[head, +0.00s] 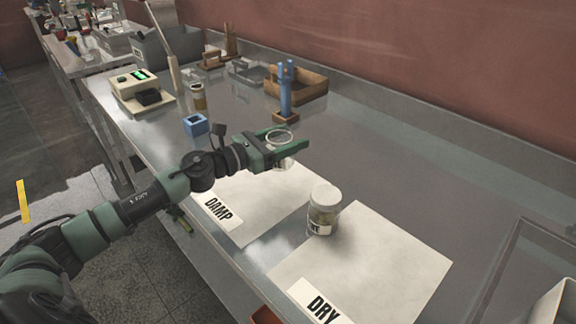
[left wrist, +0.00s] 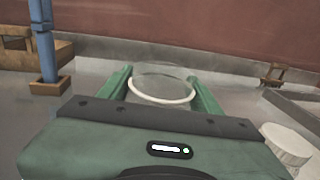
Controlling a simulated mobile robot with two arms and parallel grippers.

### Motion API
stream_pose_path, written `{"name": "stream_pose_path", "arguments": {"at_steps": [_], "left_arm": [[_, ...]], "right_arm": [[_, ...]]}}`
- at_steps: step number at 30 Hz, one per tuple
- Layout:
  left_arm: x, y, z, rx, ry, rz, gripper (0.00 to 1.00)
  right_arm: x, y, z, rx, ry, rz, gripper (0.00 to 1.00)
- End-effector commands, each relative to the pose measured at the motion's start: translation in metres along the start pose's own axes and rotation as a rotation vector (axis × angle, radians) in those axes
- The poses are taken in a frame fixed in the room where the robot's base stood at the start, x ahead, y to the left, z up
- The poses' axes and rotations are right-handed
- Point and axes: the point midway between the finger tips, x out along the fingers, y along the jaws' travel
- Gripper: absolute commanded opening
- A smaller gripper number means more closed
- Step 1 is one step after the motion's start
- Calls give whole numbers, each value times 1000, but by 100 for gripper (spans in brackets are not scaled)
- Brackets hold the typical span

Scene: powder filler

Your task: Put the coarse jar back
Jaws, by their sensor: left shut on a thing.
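My left gripper (head: 290,148) is shut on a clear glass jar (head: 279,138) with a pale ring at its rim. It is at the far edge of the DAMP mat (head: 266,213); I cannot tell how high above the table. The left wrist view shows the same jar (left wrist: 161,88) between the green fingers. No label on it is readable. A second jar (head: 323,212), with a white lid and a partly hidden label ending in E, stands upright near the DRY mat (head: 375,262). Its lid also shows in the left wrist view (left wrist: 287,143). My right gripper is out of view.
A blue cup (head: 196,125), a brown container (head: 199,98) and a scale (head: 140,88) stand to the left. A blue post on a wooden base (head: 286,115) and a wooden box (head: 305,84) stand behind.

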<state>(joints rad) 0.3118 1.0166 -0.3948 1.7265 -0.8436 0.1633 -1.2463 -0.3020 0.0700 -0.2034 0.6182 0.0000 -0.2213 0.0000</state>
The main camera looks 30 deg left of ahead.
Motion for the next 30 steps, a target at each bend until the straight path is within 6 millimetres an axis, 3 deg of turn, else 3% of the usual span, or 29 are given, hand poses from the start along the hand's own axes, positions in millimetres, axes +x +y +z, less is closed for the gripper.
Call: {"name": "stream_pose_path", "arguments": {"at_steps": [1, 15, 28, 29, 30], "left_arm": [[0, 0, -11, -5, -1, 1, 20], [0, 0, -62, -2, -2, 0, 20], [0, 0, -68, 2, -1, -1, 20], [0, 0, -67, 1, -1, -1, 70], [0, 0, -67, 1, -1, -1, 81]], "right_arm": [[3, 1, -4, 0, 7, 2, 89], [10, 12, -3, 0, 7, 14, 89], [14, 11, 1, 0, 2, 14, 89], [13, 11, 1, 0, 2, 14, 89], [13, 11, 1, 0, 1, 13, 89]]}}
